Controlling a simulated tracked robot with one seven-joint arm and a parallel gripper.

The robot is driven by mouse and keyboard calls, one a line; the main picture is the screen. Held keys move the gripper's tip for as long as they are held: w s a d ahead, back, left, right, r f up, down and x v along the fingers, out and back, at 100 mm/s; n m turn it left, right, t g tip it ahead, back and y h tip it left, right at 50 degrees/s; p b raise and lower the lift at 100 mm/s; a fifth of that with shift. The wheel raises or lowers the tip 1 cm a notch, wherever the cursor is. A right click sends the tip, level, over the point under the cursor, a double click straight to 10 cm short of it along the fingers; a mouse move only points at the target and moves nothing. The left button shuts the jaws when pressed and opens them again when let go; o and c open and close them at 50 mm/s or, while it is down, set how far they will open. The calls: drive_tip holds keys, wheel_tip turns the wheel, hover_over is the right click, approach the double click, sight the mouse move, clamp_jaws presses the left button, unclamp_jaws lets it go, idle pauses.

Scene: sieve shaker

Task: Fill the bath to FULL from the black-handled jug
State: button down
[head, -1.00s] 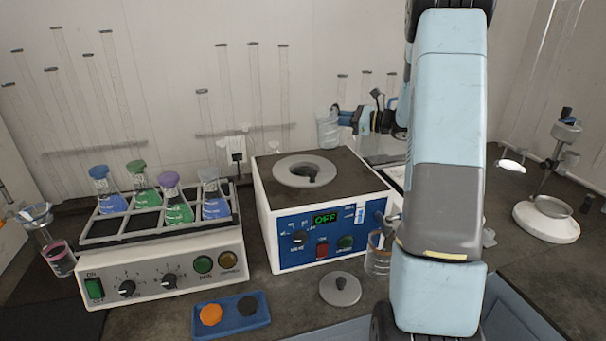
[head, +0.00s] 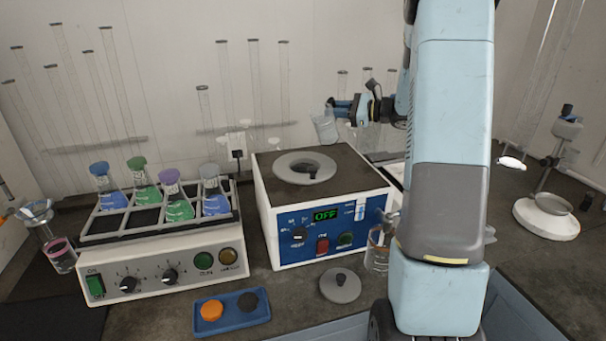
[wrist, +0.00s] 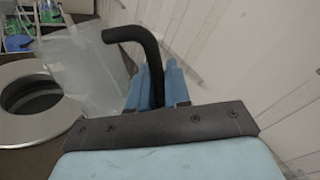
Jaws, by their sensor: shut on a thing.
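The bath (head: 263,225) is a white box with a blue front panel, a display reading OFF, and a round grey-rimmed opening (head: 281,168) in its dark top. The opening also shows at the left in the wrist view (wrist: 22,128). My gripper (head: 345,107) is shut on the black handle (wrist: 147,50) of the clear jug (head: 324,127). The jug is held in the air above the back right of the bath, tilted slightly, its mouth leaning left towards the opening. The jug's body (wrist: 80,75) is beside the opening in the wrist view. I cannot tell the water level in either.
A grey lid (head: 340,286) lies before the bath, beside a clear beaker (head: 377,250) under the tap. A shaker with several coloured flasks (head: 160,250) stands left. A blue tray (head: 231,313) holds orange and black pieces. A stand (head: 546,215) is at right.

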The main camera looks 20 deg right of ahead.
sight(328, 112)
drive_tip(key=shift+s+a+r+n+p, duration=0.15)
drive_tip(key=shift+s+a+n+p, duration=0.25)
drive_tip(key=shift+n+p, duration=0.1)
idle(0.4)
drive_tip(key=shift+s+a+n, duration=0.15)
drive_tip(key=shift+a+n, duration=0.05)
drive_tip(key=shift+n, duration=0.1)
drive_tip(key=shift+r, duration=0.1)
drive_tip(key=shift+s+a+r+n+h+p, duration=0.2)
drive_tip(key=shift+a+n+h+p, duration=0.1)
drive_tip(key=shift+n+p, duration=0.35)
drive_tip(key=shift+s+a+r+n+h+p, duration=0.1)
drive_tip(key=shift+s+a+n+h+p, duration=0.15)
drive_tip(key=shift+n+p, duration=0.35)
idle(0.7)
drive_tip(key=shift+s+a+n+t+h+p, duration=0.3)
drive_tip(key=shift+s+a+n+p, duration=0.1)
drive_tip(key=shift+n+p, duration=0.5)
idle(1.7)
drive_tip(key=shift+w+d+f+m, duration=0.15)
drive_tip(key=shift+w+d+m, duration=0.4)
drive_tip(key=shift+m, duration=0.4)
drive_tip(key=shift+d+m+y, duration=0.1)
drive_tip(key=shift+m+y, duration=0.35)
drive_tip(key=shift+m, duration=0.05)
drive_tip(key=shift+w, duration=0.1)
